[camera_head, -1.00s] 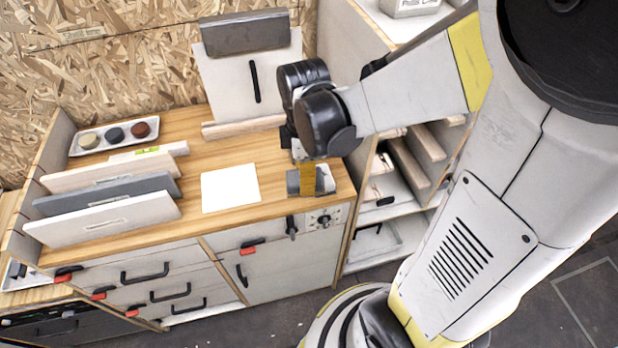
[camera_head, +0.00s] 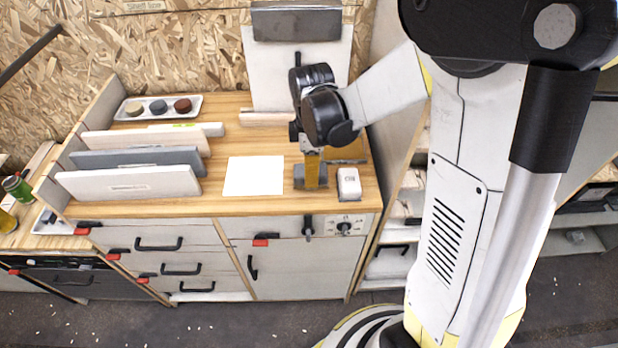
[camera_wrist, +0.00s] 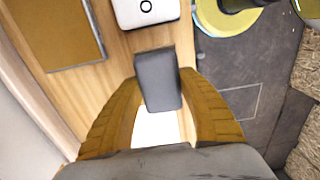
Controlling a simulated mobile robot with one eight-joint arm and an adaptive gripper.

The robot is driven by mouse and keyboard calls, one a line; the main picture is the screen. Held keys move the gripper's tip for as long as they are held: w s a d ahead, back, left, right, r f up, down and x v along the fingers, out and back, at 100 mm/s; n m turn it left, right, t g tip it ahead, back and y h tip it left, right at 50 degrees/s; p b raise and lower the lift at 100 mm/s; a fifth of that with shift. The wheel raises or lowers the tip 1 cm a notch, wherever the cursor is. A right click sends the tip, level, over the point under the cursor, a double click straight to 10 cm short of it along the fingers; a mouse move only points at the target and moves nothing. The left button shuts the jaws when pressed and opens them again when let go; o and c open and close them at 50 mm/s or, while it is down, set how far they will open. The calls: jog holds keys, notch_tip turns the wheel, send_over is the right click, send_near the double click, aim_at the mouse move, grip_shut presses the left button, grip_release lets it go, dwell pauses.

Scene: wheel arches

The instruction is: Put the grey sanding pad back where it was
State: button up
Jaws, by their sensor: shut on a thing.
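The grey sanding pad (camera_head: 299,178) is a small dark-grey block over the right part of the wooden worktop, between the white sheet and a white device. My gripper (camera_head: 312,172) points down with its yellow-brown fingers around the pad. In the wrist view the pad (camera_wrist: 158,82) sits between the two fingers, and my gripper (camera_wrist: 160,105) is shut on it. The white sheet (camera_head: 254,176) lies flat left of the gripper; part of it shows between the fingers in the wrist view (camera_wrist: 157,128). I cannot tell whether the pad touches the worktop.
The white device (camera_head: 349,183) stands close right of the pad, near the front edge. A flat brown slab (camera_wrist: 55,30) lies behind. Upright panels (camera_head: 130,183) stand at left, with a tray of three round pads (camera_head: 158,107) behind them. A white board (camera_head: 297,70) leans at the back.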

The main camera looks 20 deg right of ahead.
jog(key=shift+f+b, duration=0.7)
jog(key=shift+f, duration=1.15)
jog(key=shift+s, duration=0.1)
jog(key=shift+f, duration=0.15)
jog(key=o, duration=1.2)
jog(key=shift+c, duration=0.2)
